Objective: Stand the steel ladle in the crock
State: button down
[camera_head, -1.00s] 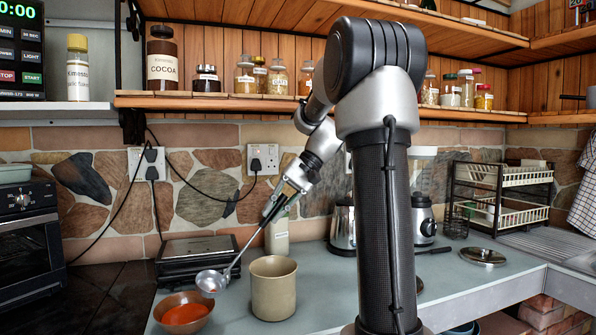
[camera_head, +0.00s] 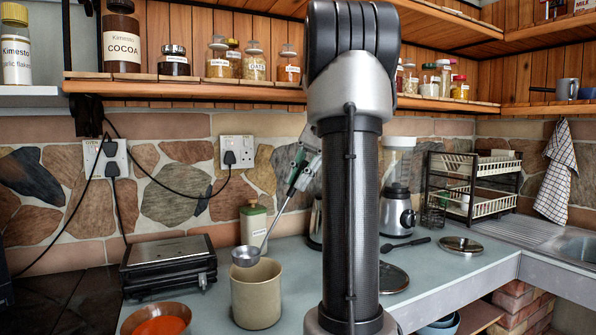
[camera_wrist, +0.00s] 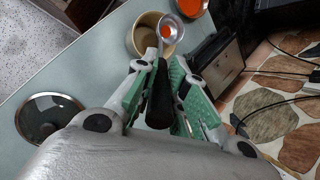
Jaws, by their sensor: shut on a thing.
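The steel ladle (camera_head: 246,256) hangs bowl-down and tilted, its handle rising to the right into my gripper (camera_head: 298,172). In the wrist view my gripper (camera_wrist: 160,82) has its green pads shut on the ladle's dark handle (camera_wrist: 160,100). The beige crock (camera_head: 256,298) stands upright on the counter. The ladle's bowl overlaps the crock's back-left rim in the head view, and in the wrist view it overlaps the mouth of the crock (camera_wrist: 135,43). I cannot tell its exact height above the rim. An orange patch shows in the ladle's bowl (camera_wrist: 168,35), soup or reflection.
A brown bowl of orange soup (camera_head: 158,322) is left of the crock. A glass lid (camera_head: 392,278) lies right of my arm. The shelf (camera_head: 190,88) runs above.

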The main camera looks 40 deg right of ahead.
notch_tip(320, 180, down, 13)
dwell(1.1)
jog(key=shift+s, duration=0.1)
jog(key=c, duration=1.4)
grip_release()
jog(key=shift+r, duration=0.1)
jog(key=v, duration=1.1)
jog(key=shift+d+r, duration=0.25)
jog(key=shift+r, duration=0.1)
